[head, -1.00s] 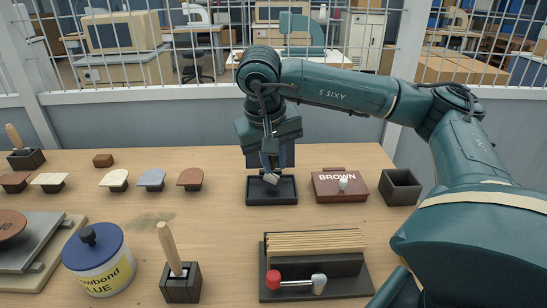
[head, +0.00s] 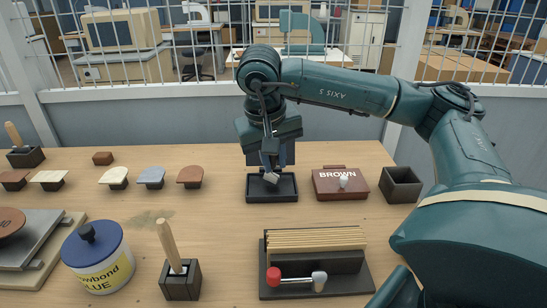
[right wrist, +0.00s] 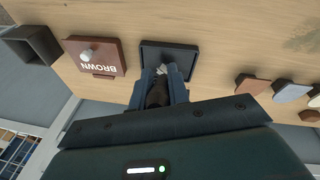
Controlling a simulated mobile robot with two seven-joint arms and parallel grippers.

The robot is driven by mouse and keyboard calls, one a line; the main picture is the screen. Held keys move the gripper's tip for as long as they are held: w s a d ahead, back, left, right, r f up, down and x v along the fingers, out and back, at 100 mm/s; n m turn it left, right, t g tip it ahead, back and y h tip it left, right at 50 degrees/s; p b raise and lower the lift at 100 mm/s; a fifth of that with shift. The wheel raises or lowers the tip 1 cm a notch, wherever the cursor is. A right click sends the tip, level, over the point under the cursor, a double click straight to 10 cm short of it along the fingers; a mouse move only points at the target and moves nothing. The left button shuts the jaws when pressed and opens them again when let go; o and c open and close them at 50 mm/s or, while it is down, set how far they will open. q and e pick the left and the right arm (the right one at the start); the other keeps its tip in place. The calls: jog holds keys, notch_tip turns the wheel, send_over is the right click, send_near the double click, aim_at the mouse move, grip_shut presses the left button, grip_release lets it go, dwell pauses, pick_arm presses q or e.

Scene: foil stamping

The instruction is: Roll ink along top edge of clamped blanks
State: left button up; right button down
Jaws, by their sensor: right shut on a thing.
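The clamped blanks (head: 315,240) are a stack of tan strips in a dark clamp block at the front centre, with a red-knobbed lever (head: 290,279). My right gripper (head: 276,160) is shut on a small roller with a dark handle and pale head (head: 271,178). It holds the roller head-down over the black tray (head: 285,199); whether the head touches the tray floor I cannot tell. In the right wrist view the dark handle (right wrist: 157,94) sits between the fingers, with the tray (right wrist: 181,54) beyond. My left gripper is not in view.
A brown box marked BROWN (head: 325,190) and an open black holder (head: 400,186) stand right of the tray. A glue pot (head: 97,262) and a wooden-handled tool in a black block (head: 180,280) stand front left. Several small stamp-like pieces (head: 150,177) line the left. Bare table lies between.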

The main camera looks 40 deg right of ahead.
jog(key=shift+f+b, duration=0.4)
jog(key=shift+f, duration=0.2)
dwell(1.1)
jog(key=shift+r, duration=0.1)
jog(key=shift+w+d+r+p+v, duration=0.1)
jog(key=shift+d+p+v, duration=0.15)
jog(key=shift+p+v, duration=0.8)
jog(key=shift+w+d+r+p+v, duration=0.1)
jog(key=shift+d+p+v, duration=0.15)
jog(key=shift+p+v, duration=0.75)
jog(key=shift+w+d+p+v, duration=0.1)
jog(key=shift+d+p+v, duration=0.15)
jog(key=shift+p+v, duration=0.8)
jog(key=shift+a+r+b, duration=0.1)
jog(key=shift+r+b, duration=0.2)
jog(key=shift+b, duration=0.1)
jog(key=shift+s, duration=0.1)
